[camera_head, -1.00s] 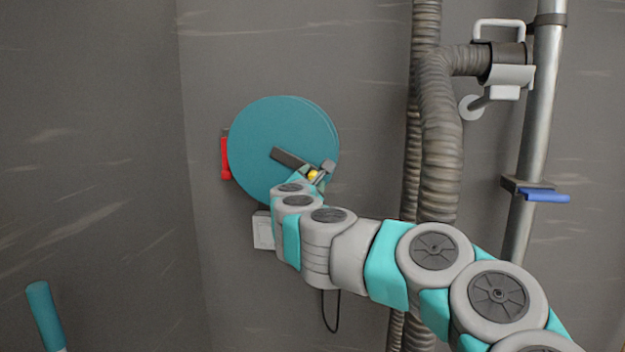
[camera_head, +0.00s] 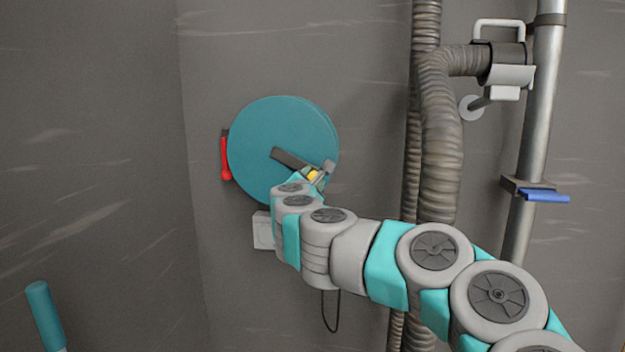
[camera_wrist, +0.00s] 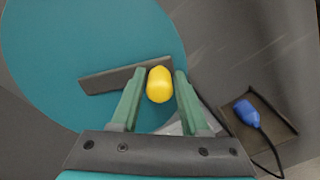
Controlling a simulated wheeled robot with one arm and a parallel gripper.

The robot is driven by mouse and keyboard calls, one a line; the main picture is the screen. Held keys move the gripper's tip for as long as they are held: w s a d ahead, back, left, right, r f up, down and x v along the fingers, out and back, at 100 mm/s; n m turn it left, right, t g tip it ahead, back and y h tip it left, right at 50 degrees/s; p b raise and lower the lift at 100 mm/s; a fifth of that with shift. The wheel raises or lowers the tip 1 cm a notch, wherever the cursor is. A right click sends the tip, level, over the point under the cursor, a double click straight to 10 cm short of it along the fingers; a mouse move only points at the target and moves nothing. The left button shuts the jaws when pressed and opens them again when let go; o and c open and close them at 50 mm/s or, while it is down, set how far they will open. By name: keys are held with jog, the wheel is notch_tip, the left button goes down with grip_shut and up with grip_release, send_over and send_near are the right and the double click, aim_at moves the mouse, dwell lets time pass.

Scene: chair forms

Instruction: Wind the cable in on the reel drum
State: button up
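The reel drum is a large teal disc (camera_head: 265,130) on the wall, also filling the upper left of the wrist view (camera_wrist: 60,50). A dark grey crank bar (camera_head: 288,157) lies across its face, sloping down to the right in the head view. A yellow knob (camera_wrist: 160,85) sits at the crank's end. My gripper (camera_wrist: 161,74) has its green fingers on both sides of the knob and looks shut on it. A black cable (camera_wrist: 272,153) runs to a blue plug-like end (camera_wrist: 246,113). A black cord loop (camera_head: 330,315) hangs below my arm.
A red handle (camera_head: 226,160) is at the drum's left edge. A pale box (camera_head: 262,230) is below it. Ribbed hoses (camera_head: 440,140) and a metal pipe (camera_head: 540,110) with a blue lever (camera_head: 545,195) stand right. A teal post (camera_head: 43,310) is lower left.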

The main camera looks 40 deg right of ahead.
jog(key=shift+s+d+r+p, duration=0.15)
jog(key=shift+r+p, duration=0.2)
jog(key=shift+r, duration=0.4)
jog(key=shift+s+d+r+p, duration=0.1)
jog(key=shift+r+p, duration=0.25)
jog(key=shift+r, duration=0.45)
jog(key=shift+s+d+r+p, duration=0.15)
jog(key=shift+r+p, duration=0.2)
jog(key=shift+r, duration=0.4)
jog(key=shift+a, duration=0.1)
jog(key=shift+w+a+r, duration=0.1)
jog(key=shift+r, duration=1.05)
jog(key=shift+w+a+r, duration=0.1)
jog(key=shift+r, duration=1.05)
jog(key=shift+w, duration=0.1)
jog(key=shift+w+a+r, duration=0.3)
jog(key=shift+r, duration=0.35)
jog(key=shift+w+a+r, duration=0.25)
jog(key=shift+w+r, duration=0.1)
jog(key=shift+r, duration=0.25)
jog(key=shift+w+a+r, duration=0.3)
jog(key=shift+r, duration=0.35)
